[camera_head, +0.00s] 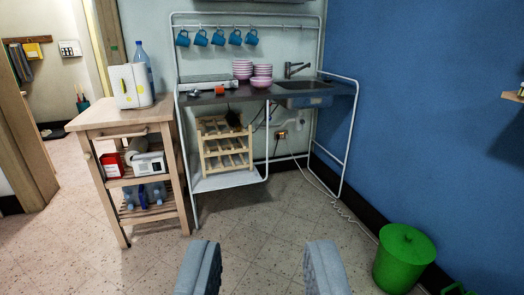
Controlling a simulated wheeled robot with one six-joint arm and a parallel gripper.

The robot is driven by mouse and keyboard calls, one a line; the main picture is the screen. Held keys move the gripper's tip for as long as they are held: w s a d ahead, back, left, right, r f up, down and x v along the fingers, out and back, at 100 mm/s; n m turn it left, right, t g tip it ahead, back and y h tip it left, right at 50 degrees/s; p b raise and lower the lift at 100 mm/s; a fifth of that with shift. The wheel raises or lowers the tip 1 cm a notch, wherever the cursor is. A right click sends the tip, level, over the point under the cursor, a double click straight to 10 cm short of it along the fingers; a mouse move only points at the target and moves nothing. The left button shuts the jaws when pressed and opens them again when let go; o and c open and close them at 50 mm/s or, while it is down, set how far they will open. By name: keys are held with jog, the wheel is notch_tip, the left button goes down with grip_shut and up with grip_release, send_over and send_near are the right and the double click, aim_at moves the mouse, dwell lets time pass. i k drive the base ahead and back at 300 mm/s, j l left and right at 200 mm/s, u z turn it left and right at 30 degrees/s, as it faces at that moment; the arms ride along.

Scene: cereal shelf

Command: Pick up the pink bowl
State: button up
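Several pink-and-white striped bowls stand on the dark counter beside the sink. A single pink bowl or short stack (261,82) sits at the front. Two taller stacks of bowls, one on the left (242,69) and one on the right (263,70), stand behind it. At this distance I cannot tell which bowl the task means. My gripper (262,268) shows its two grey fingers at the bottom of the view. They are wide apart with only floor between them, far from the counter.
A wooden trolley (125,118) stands left of the metal-framed counter (215,97). Blue mugs (217,38) hang above. A wooden rack (226,148) sits on the lower shelf. A green bin (403,262) stands at the right by the blue wall. The floor between is clear.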

aim_at(260, 83)
jog(key=i, duration=1.8)
jog(key=i+z, duration=0.25)
jog(key=i, duration=0.2)
jog(key=i+j+z, duration=0.3)
jog(key=i, duration=0.2)
jog(key=i+j+z, duration=0.25)
jog(key=i, duration=0.2)
jog(key=i+j+z, duration=0.25)
jog(key=i+j, duration=0.05)
jog(key=i, duration=0.1)
